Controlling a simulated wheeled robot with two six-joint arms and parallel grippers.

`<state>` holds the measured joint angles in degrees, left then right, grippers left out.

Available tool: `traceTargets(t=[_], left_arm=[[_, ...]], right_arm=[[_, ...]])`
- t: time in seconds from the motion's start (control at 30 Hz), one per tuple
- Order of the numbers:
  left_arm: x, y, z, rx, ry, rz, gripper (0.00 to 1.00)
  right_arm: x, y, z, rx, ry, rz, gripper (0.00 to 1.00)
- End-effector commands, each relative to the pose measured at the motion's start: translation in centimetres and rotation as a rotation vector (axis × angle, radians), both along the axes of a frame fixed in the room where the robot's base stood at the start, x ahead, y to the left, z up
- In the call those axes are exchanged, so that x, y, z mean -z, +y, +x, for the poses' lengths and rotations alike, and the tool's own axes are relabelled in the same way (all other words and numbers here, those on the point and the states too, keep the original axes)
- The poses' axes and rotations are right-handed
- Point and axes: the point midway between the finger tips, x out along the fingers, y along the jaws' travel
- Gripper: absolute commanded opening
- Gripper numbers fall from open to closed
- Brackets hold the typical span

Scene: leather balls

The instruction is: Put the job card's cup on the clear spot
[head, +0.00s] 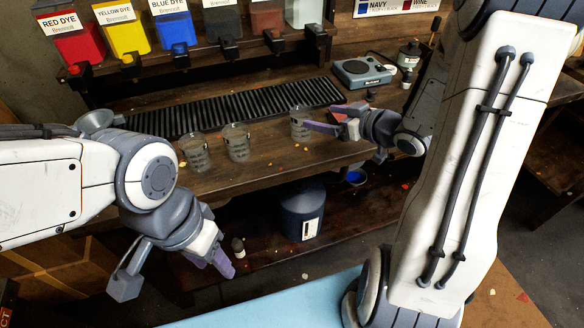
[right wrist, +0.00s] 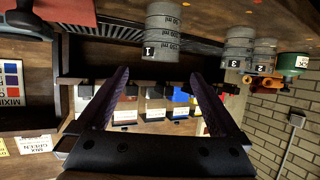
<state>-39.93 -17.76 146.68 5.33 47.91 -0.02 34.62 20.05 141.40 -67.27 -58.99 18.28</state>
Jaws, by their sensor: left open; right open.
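Three clear grey cups stand on the wooden bench: a left cup (head: 195,152), a middle cup (head: 237,143) and a right cup (head: 300,122). The right wrist view shows them upside down: cup 1 (right wrist: 162,32), cup 3 (right wrist: 236,45) and cup 2 (right wrist: 263,55). My right gripper (head: 335,118) is open and empty beside the right cup, which appears to be cup 1, just past its fingertips (right wrist: 158,73). My left gripper (head: 212,265) is open, low in front of the bench. A card reading "MIX GREEN" (right wrist: 37,144) shows in the right wrist view. I cannot identify the clear spot.
Dye bins, including red (head: 77,42), yellow (head: 125,35) and blue (head: 173,30), line the back. A black ribbed mat (head: 240,104) lies behind the cups. A grey scale (head: 362,70) stands right. A dark container (head: 302,211) sits on the lower shelf.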

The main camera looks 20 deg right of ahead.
Motion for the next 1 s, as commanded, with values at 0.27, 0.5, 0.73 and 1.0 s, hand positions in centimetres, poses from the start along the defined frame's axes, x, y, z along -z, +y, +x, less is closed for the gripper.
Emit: traceTargets(t=[0.27, 0.5, 0.73, 1.0], left_arm=[[0.0, 0.0, 0.0, 0.000, 0.000, 0.000, 0.50], [0.0, 0.0, 0.0, 0.000, 0.000, 0.000, 0.50], [0.0, 0.0, 0.0, 0.000, 0.000, 0.000, 0.50], [0.0, 0.0, 0.0, 0.000, 0.000, 0.000, 0.50]], right_arm=[[0.3, 4.0, 1.2, 0.044, 0.125, -0.200, 1.00], [0.5, 11.0, -3.7, 0.081, 0.388, -0.381, 1.00], [0.8, 18.2, -16.9, -0.055, 0.749, -0.463, 1.00], [0.1, 20.7, -26.9, -0.224, 0.991, -0.509, 1.00]])
